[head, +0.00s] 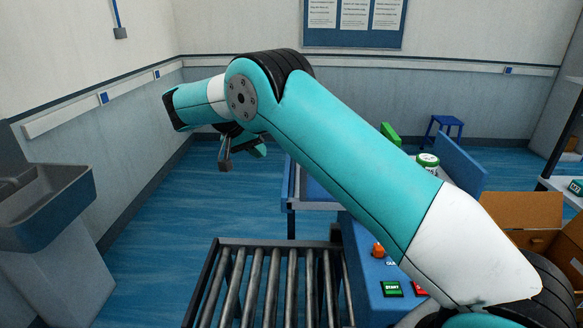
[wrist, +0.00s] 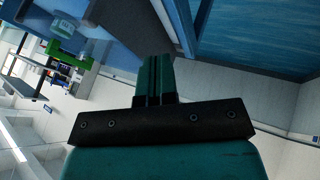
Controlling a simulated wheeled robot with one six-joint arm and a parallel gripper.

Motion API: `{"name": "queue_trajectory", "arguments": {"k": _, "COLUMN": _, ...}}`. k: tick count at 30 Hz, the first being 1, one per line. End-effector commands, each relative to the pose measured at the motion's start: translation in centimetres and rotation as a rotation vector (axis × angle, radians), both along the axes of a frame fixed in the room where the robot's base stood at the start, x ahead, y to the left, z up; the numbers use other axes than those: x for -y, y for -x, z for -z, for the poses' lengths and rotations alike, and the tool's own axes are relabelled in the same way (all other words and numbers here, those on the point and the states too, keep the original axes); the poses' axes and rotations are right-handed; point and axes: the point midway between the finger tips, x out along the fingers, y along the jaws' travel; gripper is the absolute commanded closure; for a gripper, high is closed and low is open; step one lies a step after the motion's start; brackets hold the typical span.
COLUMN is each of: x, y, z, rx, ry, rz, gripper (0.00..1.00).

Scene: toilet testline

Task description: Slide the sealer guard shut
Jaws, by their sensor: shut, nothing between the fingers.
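My gripper (wrist: 154,60) is shut and empty in the wrist view, its two teal fingers pressed together. In the head view my arm reaches across to the left, and the gripper end hangs in the air left of the blue machine. The blue machine (head: 364,270) stands at the lower middle, with a green START button (head: 392,289), a red button (head: 420,289) and an orange knob (head: 378,250). An upright blue panel (head: 460,165) shows behind my arm. I cannot tell which part is the sealer guard; my arm covers much of the machine.
A cardboard box (head: 525,215) is open on the right. A white and green tub (head: 428,160) shows beside my arm. A grey sink (head: 45,205) stands at left. Blue floor (head: 175,200) is clear between sink and conveyor.

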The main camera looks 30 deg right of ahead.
Motion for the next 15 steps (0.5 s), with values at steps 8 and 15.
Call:
{"name": "queue_trajectory", "arguments": {"k": 8, "x": 2.6, "y": -0.1, "z": 3.3, "rx": -0.003, "ry": 0.005, "rz": 0.007, "gripper": 1.0}}
{"name": "queue_trajectory", "arguments": {"k": 15, "x": 5.7, "y": -0.4, "z": 7.2, "rx": -0.003, "ry": 0.003, "rz": 0.007, "gripper": 1.0}}
